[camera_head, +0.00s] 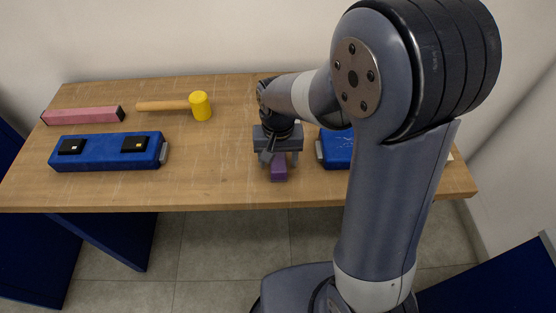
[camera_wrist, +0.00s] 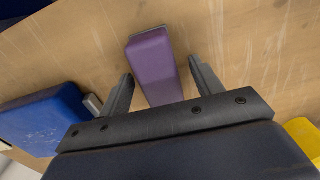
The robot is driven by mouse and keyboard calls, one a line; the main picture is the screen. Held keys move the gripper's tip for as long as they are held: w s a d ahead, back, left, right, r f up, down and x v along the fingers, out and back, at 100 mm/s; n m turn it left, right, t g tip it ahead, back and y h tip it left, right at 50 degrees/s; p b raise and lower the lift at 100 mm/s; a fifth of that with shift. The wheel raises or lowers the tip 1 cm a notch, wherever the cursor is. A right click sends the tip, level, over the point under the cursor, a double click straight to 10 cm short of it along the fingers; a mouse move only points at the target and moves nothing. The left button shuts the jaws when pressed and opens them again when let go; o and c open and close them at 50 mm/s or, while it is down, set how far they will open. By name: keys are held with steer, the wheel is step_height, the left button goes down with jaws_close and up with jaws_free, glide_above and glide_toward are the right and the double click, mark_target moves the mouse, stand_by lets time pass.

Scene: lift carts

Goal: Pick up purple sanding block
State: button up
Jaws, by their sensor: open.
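The purple sanding block (camera_head: 279,170) lies on the wooden table near its front edge, below my gripper (camera_head: 279,161). In the head view my gripper covers part of the block. In the wrist view the purple sanding block (camera_wrist: 153,66) shows from above, its near end between the two fingers of my gripper (camera_wrist: 158,76). The fingers are apart, one on each side of the block, with a gap visible on both sides. Whether the fingertips reach down to the block's height I cannot tell.
The wooden table (camera_head: 215,165) also bears a blue case (camera_head: 105,162) at left, a pink block (camera_head: 85,116), a yellow-headed mallet (camera_head: 200,106) and another blue case (camera_head: 335,148), partly behind my arm. Blue structures stand below left and right. The table between mallet and front edge is clear.

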mark_target(278, 157)
steer(key=shift+c, duration=0.5)
steer(key=c, duration=1)
step_height(278, 157, up, 10)
